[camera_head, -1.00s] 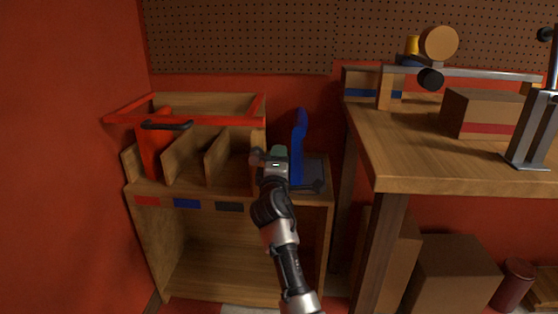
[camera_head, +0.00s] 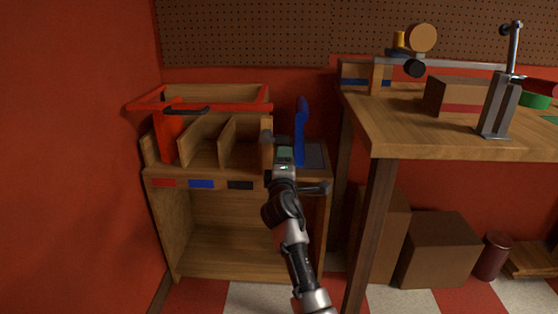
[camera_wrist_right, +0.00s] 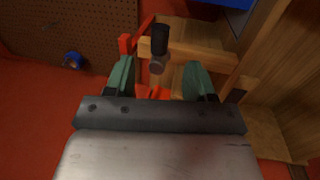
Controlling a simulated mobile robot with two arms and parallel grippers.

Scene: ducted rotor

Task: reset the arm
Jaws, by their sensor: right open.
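My right arm reaches up from the bottom of the head view to my right gripper (camera_head: 284,152), which is in front of the wooden shelf unit (camera_head: 240,178). In the right wrist view its two green fingers (camera_wrist_right: 163,82) stand wide apart. A dark-tipped post (camera_wrist_right: 160,40) and wooden and red bars of the rack show beyond the fingers. I cannot tell the distance to them, and nothing is held. My left gripper is not in view.
The shelf unit carries a red frame (camera_head: 148,105), dividers and a blue upright piece (camera_head: 301,130). A wooden workbench (camera_head: 400,135) stands to the right with a metal stand (camera_head: 497,105). Boxes (camera_head: 437,250) and a dark red canister (camera_head: 493,256) are on the floor beneath it.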

